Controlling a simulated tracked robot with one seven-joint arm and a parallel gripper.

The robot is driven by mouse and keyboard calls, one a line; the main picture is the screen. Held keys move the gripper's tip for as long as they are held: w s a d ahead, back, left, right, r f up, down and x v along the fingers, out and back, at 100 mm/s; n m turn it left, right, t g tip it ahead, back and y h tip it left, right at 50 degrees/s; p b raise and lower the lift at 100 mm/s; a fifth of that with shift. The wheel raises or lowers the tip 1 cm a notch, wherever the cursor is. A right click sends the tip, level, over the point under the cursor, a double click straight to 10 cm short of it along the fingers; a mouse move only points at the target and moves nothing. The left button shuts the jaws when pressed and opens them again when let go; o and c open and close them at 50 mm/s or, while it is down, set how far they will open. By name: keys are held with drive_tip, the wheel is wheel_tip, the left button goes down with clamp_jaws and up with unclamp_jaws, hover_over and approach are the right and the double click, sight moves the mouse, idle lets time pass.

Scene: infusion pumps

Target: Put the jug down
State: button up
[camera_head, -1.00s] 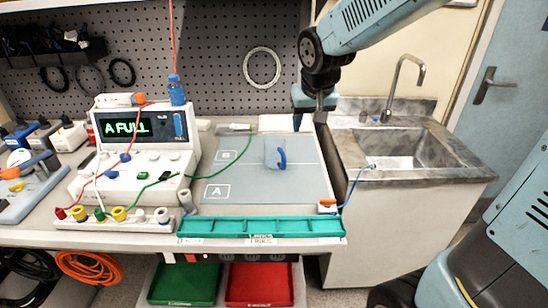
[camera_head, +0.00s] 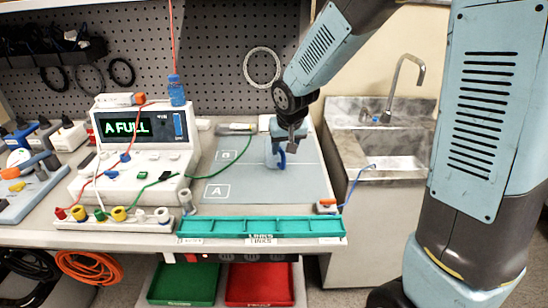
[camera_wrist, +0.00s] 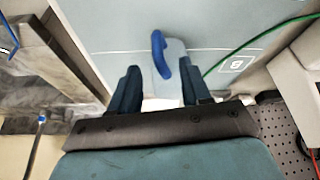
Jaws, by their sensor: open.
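The jug (camera_head: 270,153) is a clear vessel with a blue handle. It stands on the grey mat (camera_head: 250,188), near the line between the areas marked A and B. My gripper (camera_head: 291,143) is over the jug's handle side in the head view and partly hides it. In the wrist view my gripper (camera_wrist: 156,90) is open, its two dark fingers on either side of the jug's clear body, with the blue handle (camera_wrist: 160,54) beyond the fingertips. I cannot tell whether the fingers touch it.
A pump unit (camera_head: 140,140) reading "A FULL" stands left of the mat, with red and green leads. A teal tray (camera_head: 262,227) lies along the front edge. A sink (camera_head: 395,145) is at the right. A green cable (camera_wrist: 250,40) crosses the mat's side.

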sight(284, 156)
drive_tip(key=shift+s+x, duration=0.15)
drive_tip(key=shift+x, duration=1.25)
drive_tip(key=shift+s+x, duration=0.15)
drive_tip(key=shift+x, duration=1.25)
drive_tip(key=shift+d, duration=0.1)
drive_tip(key=shift+c, duration=0.2)
clamp_jaws()
